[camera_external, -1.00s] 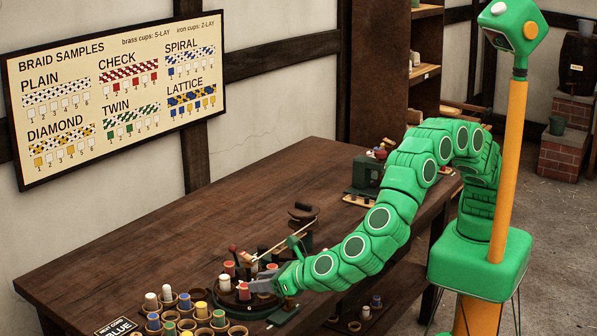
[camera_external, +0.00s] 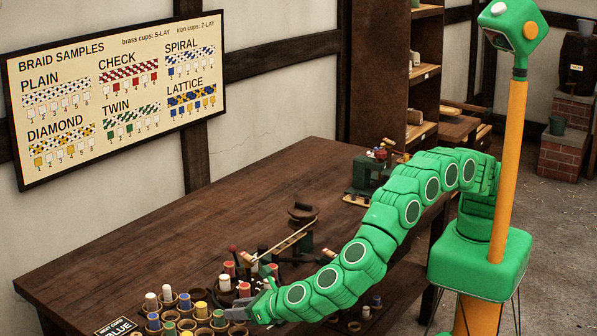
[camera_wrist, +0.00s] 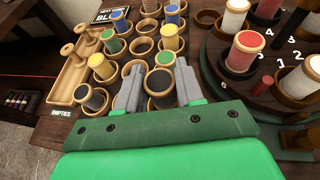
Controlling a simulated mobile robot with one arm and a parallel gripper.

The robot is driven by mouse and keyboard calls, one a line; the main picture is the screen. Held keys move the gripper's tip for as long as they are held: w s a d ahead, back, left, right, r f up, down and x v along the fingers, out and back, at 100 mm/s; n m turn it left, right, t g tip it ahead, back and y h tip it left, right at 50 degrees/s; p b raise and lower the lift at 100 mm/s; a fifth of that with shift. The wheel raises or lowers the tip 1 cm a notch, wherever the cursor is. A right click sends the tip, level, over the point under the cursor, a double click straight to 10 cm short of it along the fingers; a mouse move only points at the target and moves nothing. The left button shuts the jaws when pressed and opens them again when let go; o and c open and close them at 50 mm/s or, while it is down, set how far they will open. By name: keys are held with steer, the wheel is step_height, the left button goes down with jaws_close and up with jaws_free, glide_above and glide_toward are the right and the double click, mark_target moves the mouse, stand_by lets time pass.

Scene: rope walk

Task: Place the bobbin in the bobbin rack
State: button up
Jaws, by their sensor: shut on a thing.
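The bobbin rack is a cluster of tan round cups (camera_wrist: 144,46), some filled and some empty. The held bobbin is over the near part of this cluster; whether its lower end touches a cup is hidden. In the external view my gripper (camera_external: 236,307) is low at the right side of the rack cups (camera_external: 203,310); the held bobbin is not clear there.
Blue, green, yellow and white bobbins fill other cups. A dark bobbin (camera_wrist: 91,97) stands at left, beside the wooden empties tray (camera_wrist: 72,72). The round braiding plate with a red bobbin (camera_wrist: 244,51) and white ones is close on the right. The table's far middle (camera_external: 200,215) is clear.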

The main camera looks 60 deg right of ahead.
mark_target(237, 322)
steer(key=shift+w+a+f, duration=0.1)
steer(key=shift+f, duration=0.05)
steer(key=shift+a+f, duration=0.15)
steer(key=shift+f, duration=0.05)
steer(key=shift+w+f, duration=0.1)
steer(key=shift+f, duration=1.5)
steer(key=shift+f, duration=0.1)
steer(key=o, duration=1)
steer(key=v, duration=0.5)
steer(key=shift+a+r, duration=0.1)
steer(key=shift+r, duration=0.15)
step_height(237, 322, up, 7)
